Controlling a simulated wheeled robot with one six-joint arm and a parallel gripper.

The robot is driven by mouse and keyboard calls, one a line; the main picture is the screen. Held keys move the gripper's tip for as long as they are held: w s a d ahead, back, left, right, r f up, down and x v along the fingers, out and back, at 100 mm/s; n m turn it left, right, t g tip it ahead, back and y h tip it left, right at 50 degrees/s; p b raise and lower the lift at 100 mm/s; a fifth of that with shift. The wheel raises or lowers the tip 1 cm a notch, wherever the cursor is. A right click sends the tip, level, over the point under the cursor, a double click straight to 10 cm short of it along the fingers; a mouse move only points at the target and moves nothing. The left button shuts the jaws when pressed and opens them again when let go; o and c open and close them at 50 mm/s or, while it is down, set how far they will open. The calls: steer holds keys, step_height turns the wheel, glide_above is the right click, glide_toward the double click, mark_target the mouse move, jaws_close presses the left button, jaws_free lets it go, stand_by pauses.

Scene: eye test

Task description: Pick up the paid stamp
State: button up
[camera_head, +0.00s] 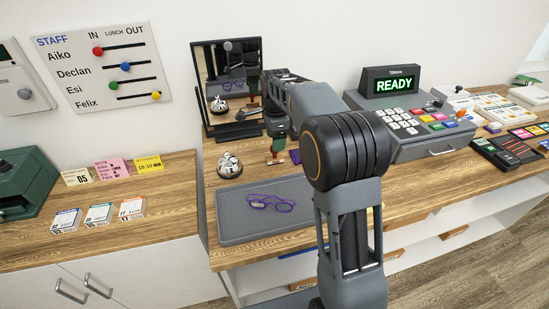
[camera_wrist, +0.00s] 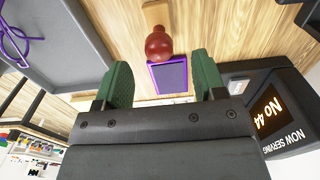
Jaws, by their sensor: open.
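A stamp with a round dark-red handle (camera_wrist: 158,44) and a wooden base (camera_wrist: 155,14) stands on the wooden counter in the wrist view. Part of it shows below my gripper in the head view. No "paid" label on it is readable. My gripper (camera_wrist: 160,62) is open, with green finger pads either side of the line to the handle. The handle's near end lies about level with the fingertips in the picture; I cannot tell the depth gap. Nothing is held. In the head view my gripper (camera_head: 277,142) is small and partly hidden by my arm.
A purple-framed pad (camera_wrist: 168,75) lies close by the stamp. A grey tray (camera_head: 235,232) with purple glasses (camera_head: 271,203) is in front. A bell (camera_head: 229,164) stands left and a mirror (camera_head: 196,75) behind. A "Now serving" display (camera_wrist: 284,112) and the register (camera_head: 440,138) are right.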

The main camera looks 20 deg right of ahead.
mark_target(275, 154)
steer(key=shift+a+f, duration=0.2)
steer(key=shift+f, duration=3.15)
steer(key=shift+c, duration=0.2)
steer(key=c, duration=1)
steer(key=shift+r, duration=0.15)
steer(key=shift+r, duration=0.55)
step_height(275, 154, up, 2)
steer(key=shift+s+r, duration=0.1)
steer(key=shift+r, duration=0.05)
steer(key=s+r, duration=0.3)
steer(key=s, duration=0.1)
steer(key=s+d+r+b, duration=0.1)
steer(key=s+r, duration=0.2)
steer(key=s, duration=0.2)
steer(key=s+r, duration=0.3)
steer(key=s, duration=0.1)
steer(key=shift+s+d+r, duration=0.15)
steer(key=shift+s+r, duration=0.05)
steer(key=shift+s, duration=0.2)
